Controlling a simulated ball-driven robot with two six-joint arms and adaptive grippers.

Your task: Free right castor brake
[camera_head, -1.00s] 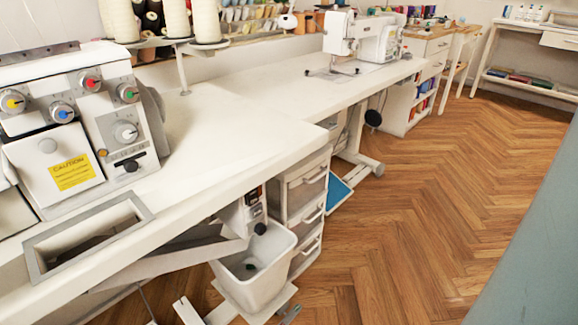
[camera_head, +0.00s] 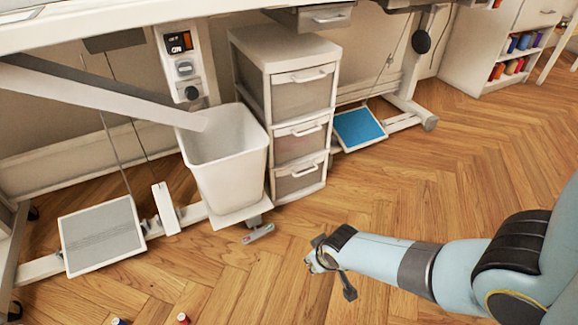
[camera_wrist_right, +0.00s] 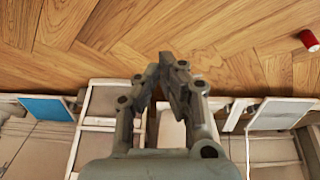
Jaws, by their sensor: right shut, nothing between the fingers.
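The right castor (camera_head: 254,221) is a small dark wheel under the right end of the white table foot, below the bin. Its grey brake lever (camera_head: 259,234) sticks out over the floor in front of it. My right gripper (camera_head: 320,256) is low over the floor, to the right of and nearer than the lever, apart from it. It is shut and empty. In the right wrist view my gripper (camera_wrist_right: 172,62) points over the wood floor; the castor and lever cannot be made out there. My left gripper is not in view.
A white bin (camera_head: 228,165) stands above the castor, beside a drawer unit (camera_head: 285,60). A grey pedal (camera_head: 100,233) lies left, a blue pedal (camera_head: 359,128) behind right. A red spool (camera_wrist_right: 309,40) lies on the floor. Open floor lies right of the lever.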

